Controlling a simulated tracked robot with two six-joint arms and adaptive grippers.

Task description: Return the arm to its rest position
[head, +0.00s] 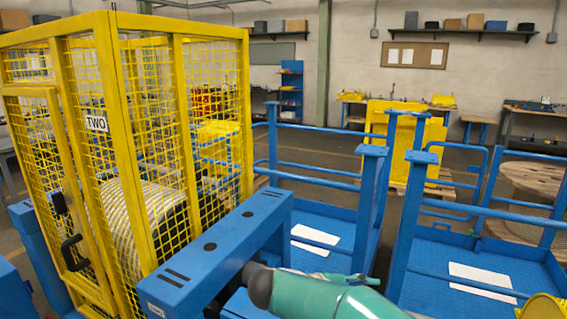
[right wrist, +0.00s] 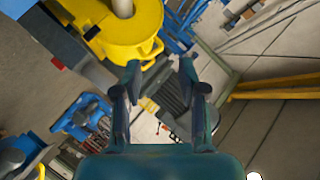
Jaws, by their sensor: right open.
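My right gripper (right wrist: 160,85) shows in the right wrist view with its two dark fingers spread apart. Nothing is between the fingertips. Behind and below it are a yellow round housing (right wrist: 125,35) with a grey shaft and a dark ribbed motor-like block (right wrist: 172,97); I cannot tell how far they are from the fingers. In the head view a teal arm link (head: 330,296) of mine reaches in at the bottom centre, and its gripper is not visible there. My left gripper is in neither view.
A yellow mesh cage (head: 110,130) marked TWO stands at left around a large ribbed drum (head: 150,215). A blue beam (head: 215,250) runs in front of it, close to my arm. Blue railed platforms (head: 340,235) stand at centre and right, with a wooden spool (head: 535,180) beyond.

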